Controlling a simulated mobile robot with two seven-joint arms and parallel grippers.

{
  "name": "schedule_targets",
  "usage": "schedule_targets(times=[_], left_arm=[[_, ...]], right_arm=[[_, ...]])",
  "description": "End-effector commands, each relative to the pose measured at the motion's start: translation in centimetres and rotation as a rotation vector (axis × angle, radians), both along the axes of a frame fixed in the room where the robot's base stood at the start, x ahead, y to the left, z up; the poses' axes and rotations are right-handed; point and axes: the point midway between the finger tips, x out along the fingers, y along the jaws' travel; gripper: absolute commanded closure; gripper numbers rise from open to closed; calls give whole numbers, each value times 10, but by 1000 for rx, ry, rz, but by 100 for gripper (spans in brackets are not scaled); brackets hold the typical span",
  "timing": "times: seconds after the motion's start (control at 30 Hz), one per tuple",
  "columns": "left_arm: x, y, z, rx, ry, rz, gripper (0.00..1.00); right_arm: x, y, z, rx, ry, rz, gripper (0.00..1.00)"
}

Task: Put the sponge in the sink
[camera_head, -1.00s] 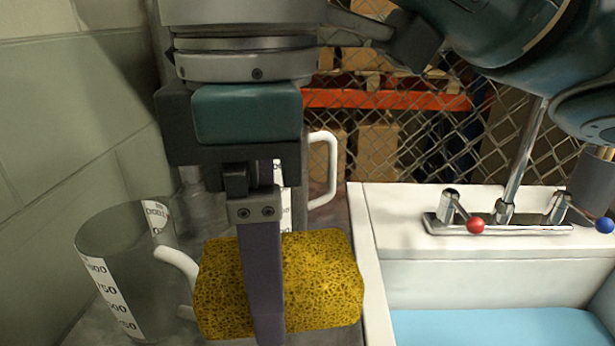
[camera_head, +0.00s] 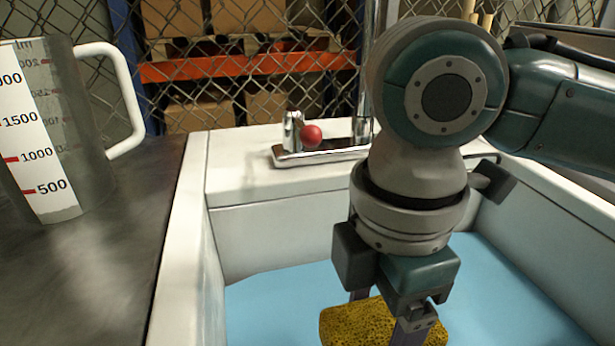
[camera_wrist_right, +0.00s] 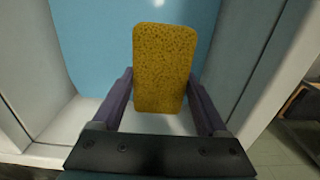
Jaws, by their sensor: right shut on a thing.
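The yellow porous sponge (camera_head: 372,325) is inside the sink's outline in the head view, over the blue basin floor. My right gripper (camera_head: 386,314) points down and is shut on the sponge, with a finger on either side. In the right wrist view the sponge (camera_wrist_right: 165,68) sits between the two purple fingers of the right gripper (camera_wrist_right: 163,82). The sink (camera_head: 185,235) has white walls and a light blue bottom. I cannot tell whether the sponge touches the bottom. My left gripper is not in view.
A clear measuring jug (camera_head: 85,150) with a white handle stands on the dark counter (camera_head: 105,270) left of the sink. The faucet (camera_head: 320,153) with a red-knobbed lever is at the sink's back rim. A wire fence (camera_head: 220,60) stands behind.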

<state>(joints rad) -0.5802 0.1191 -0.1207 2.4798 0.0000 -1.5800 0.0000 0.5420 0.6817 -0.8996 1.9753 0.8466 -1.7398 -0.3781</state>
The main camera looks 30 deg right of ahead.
Motion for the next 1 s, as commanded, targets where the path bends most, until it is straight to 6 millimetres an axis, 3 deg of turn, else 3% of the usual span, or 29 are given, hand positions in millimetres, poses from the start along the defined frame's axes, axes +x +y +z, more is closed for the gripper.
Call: schedule_targets(times=[0.03,0.2,0.4,0.67,0.87,1.0], left_arm=[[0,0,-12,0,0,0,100],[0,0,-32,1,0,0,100],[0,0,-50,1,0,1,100],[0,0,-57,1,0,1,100],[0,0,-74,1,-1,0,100],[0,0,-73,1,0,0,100]], right_arm=[[-1,0,-22,-1,6,0,76],[-1,0,-74,-1,5,-1,76],[-1,0,-119,-1,2,-1,76],[0,0,-139,-1,2,0,76],[-1,0,-171,-1,2,-1,76],[0,0,-173,0,0,0,76]])
